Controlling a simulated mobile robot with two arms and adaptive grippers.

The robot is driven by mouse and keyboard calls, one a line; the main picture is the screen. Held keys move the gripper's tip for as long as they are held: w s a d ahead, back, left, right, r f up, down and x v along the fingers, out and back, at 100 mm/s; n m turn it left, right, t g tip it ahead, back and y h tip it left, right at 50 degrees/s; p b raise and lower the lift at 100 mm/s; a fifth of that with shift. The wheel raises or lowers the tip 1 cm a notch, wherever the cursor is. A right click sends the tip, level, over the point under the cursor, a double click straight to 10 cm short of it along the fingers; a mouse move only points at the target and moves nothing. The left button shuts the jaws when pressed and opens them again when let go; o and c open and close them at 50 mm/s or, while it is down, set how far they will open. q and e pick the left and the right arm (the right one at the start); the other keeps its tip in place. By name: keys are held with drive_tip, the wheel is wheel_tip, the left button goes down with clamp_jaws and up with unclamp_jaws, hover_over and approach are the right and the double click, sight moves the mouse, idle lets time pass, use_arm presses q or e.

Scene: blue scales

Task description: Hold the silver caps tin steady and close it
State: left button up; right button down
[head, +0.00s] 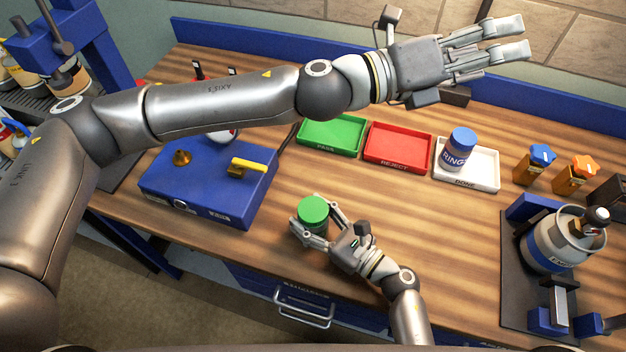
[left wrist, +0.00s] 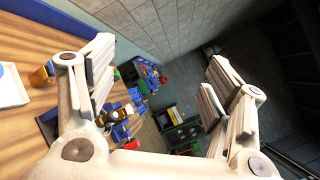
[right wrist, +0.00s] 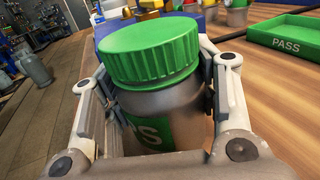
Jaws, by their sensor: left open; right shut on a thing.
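The silver caps tin (head: 314,229) is near the table's front edge in the head view, with a green ribbed lid (head: 313,209) on top. In the right wrist view the tin (right wrist: 165,112) looks upright and its green lid (right wrist: 150,52) sits on its mouth; how tight cannot be told. My right gripper (head: 316,226) is shut around the tin's silver body, below the lid, partly hiding its label. My left gripper (head: 522,37) is open and empty, high over the back of the table at the upper right, well away from the tin.
Behind the tin are a green PASS tray (head: 331,147), a red REJECT tray (head: 398,161) and a white tray (head: 487,180) bearing a blue-lidded RINGS tin (head: 458,150). A blue box (head: 165,190) stands left; a grey canister (head: 562,238) stands right.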

use_arm(q)
drive_tip(key=w+a+f+n+t+y, duration=0.2)
drive_tip(key=w+a+f+n+y, duration=0.3)
drive_tip(key=n, duration=0.8)
drive_tip(key=w+a+f+n+t+y, duration=0.4)
drive_tip(key=f+n, duration=0.3)
drive_tip(key=n, duration=0.6)
drive_tip(key=s+a+f+n+g+y, duration=0.3)
drive_tip(key=s+a+n, duration=0.1)
drive_tip(key=n, duration=0.1)
drive_tip(key=s+a+f+n+g+y, duration=0.3)
drive_tip(key=s+a+f+n, duration=0.1)
drive_tip(key=n, duration=0.1)
drive_tip(key=s+a+f+n+g+y, duration=0.3)
drive_tip(key=s+a+f+n+g, duration=0.1)
drive_tip(key=s+n, duration=0.1)
drive_tip(key=shift+a+f, duration=0.15)
drive_tip(key=shift+a, duration=0.2)
drive_tip(key=shift+s+a+n+g+y, duration=0.3)
drive_tip(key=shift+s+a+n+y, duration=0.1)
drive_tip(key=shift+s, duration=0.1)
